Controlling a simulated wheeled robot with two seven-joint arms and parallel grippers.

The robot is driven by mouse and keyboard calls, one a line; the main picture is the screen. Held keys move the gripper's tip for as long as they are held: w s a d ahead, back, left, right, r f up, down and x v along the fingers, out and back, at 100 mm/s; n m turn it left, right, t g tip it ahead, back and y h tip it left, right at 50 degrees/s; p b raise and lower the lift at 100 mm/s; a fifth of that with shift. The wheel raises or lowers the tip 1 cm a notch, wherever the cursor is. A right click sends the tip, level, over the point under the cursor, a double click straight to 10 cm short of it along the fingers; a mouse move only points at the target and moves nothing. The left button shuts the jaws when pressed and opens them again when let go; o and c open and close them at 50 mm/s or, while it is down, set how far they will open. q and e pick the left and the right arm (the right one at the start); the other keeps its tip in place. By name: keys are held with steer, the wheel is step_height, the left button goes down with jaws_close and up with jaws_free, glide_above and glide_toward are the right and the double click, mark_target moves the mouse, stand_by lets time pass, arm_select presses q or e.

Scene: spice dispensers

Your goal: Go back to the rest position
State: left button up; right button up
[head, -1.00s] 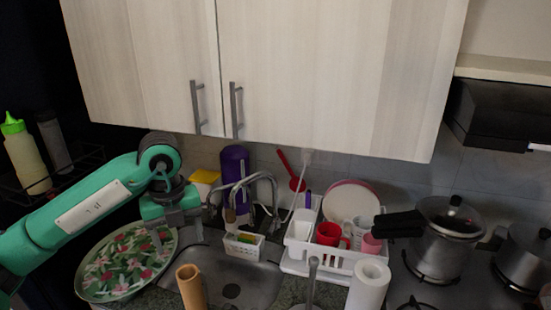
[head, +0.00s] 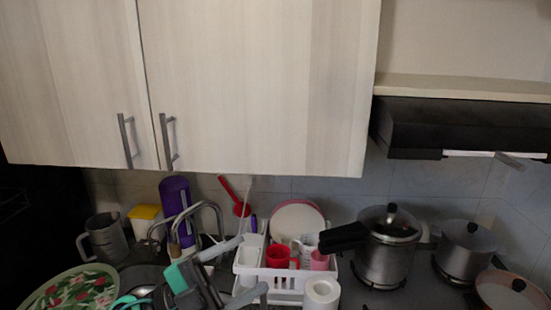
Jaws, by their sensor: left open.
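My left gripper (head: 206,285) is at the bottom centre of the head view, in front of the sink and just left of the white dish rack (head: 249,269). Its grey fingers are apart, and I see nothing held between them. My right gripper is not in view.
The dish rack holds a red mug (head: 279,257) and plates. A paper roll (head: 321,295) stands in front of it. A floral tray (head: 72,290) lies at lower left. A pressure cooker (head: 388,245) and pots are on the right. Closed cabinets (head: 255,80) hang above.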

arm_select(q)
steer(key=w+a+f+n+t+y, duration=0.2)
steer(key=w+a+n+t+y, duration=0.15)
steer(key=n+t+y, duration=0.4)
steer(key=w+a+f+n+t+y, duration=0.2)
steer(key=a+n+t+y, duration=0.25)
steer(key=n+t, duration=0.45)
steer(key=s+a+f+n+g+y, duration=0.1)
steer(key=a+f+n+g+y, duration=0.3)
steer(key=f, duration=0.4)
steer(key=s+a+f+n+g+y, duration=0.2)
steer(key=a+f+n+y, duration=0.2)
steer(key=f+y, duration=0.3)
steer(key=s+a+f+g+h, duration=0.1)
steer(key=s+f+g, duration=1.2)
steer(key=s+f, duration=0.7)
step_height(320, 180, down, 30)
steer(key=s+f, duration=0.1)
steer(key=s, duration=0.1)
steer(key=s+a+f+g, duration=0.1)
steer(key=s+f, duration=0.7)
steer(key=s, duration=0.1)
steer(key=s+a+f+g, duration=0.1)
steer(key=s+a+f, duration=0.1)
steer(key=s+f, duration=0.7)
steer(key=shift+s+a+f, duration=0.25)
steer(key=shift+s+f, duration=0.05)
steer(key=shift+s, duration=0.1)
